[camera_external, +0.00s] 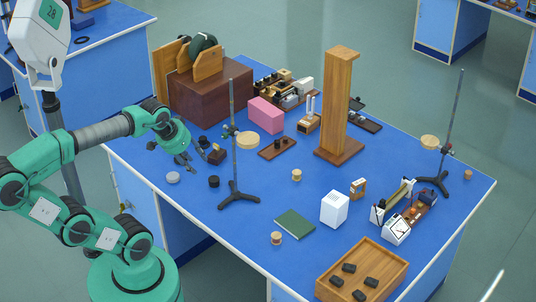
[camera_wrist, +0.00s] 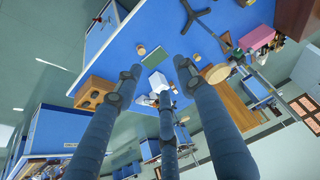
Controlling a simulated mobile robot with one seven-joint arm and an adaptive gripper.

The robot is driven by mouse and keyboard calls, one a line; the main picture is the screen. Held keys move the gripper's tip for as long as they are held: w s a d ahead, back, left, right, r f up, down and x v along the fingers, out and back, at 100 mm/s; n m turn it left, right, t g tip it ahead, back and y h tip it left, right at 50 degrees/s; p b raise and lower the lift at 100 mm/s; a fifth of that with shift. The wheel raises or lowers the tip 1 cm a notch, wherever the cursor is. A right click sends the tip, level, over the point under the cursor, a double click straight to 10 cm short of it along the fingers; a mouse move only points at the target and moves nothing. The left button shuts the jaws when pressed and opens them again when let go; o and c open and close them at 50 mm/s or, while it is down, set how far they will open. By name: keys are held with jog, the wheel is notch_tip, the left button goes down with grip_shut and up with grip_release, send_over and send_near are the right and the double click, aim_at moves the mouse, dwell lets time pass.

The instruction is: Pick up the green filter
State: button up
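A flat dark-green rectangle (camera_external: 295,223) lies on the blue bench, left of a white box; whether it is the green filter or a book I cannot tell. A matching green rectangle (camera_wrist: 153,42) shows in the wrist view, beyond the fingertips. No other clear green filter can be made out. My gripper (camera_external: 183,157) is above the bench's left part, well apart from the green rectangle. In the wrist view my gripper (camera_wrist: 158,76) has its three fingers spread, with nothing held between them.
A stand (camera_external: 237,165) with a tripod foot rises between my gripper and the green rectangle. A white box (camera_external: 334,209) and a wooden tray (camera_external: 330,291) with black blocks stand to the right. A tall wooden column (camera_external: 339,100) is farther back. Small cylinders (camera_external: 172,177) lie near the left edge.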

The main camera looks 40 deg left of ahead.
jog(key=w+a+g+y, duration=0.1)
jog(key=w+a, duration=0.9)
jog(key=w, duration=0.2)
jog(key=w+a+g, duration=0.1)
jog(key=w+a, duration=0.9)
jog(key=w, duration=0.2)
jog(key=w+a+f+n, duration=0.1)
jog(key=w+a+f, duration=0.4)
jog(key=a, duration=0.4)
jog(key=w+a+f+g, duration=0.1)
jog(key=w+a+f, duration=0.3)
jog(key=a, duration=0.5)
jog(key=w+a+f, duration=0.1)
jog(key=a+f, duration=0.5)
jog(key=a, duration=0.3)
jog(key=s+a+f, duration=0.2)
jog(key=a+f, duration=1.4)
jog(key=a, duration=0.2)
jog(key=shift+s+f+n+g+h+b, duration=0.2)
jog(key=shift+s+n+g+h+b, duration=0.1)
jog(key=shift+g+h, duration=0.1)
jog(key=shift+w+a+f, duration=0.1)
jog(key=f, duration=0.2)
jog(key=f+b, duration=0.1)
jog(key=f, duration=0.2)
jog(key=w+f, duration=0.1)
jog(key=f, duration=0.2)
jog(key=shift+a, duration=0.1)
jog(key=shift+w+f, duration=0.15)
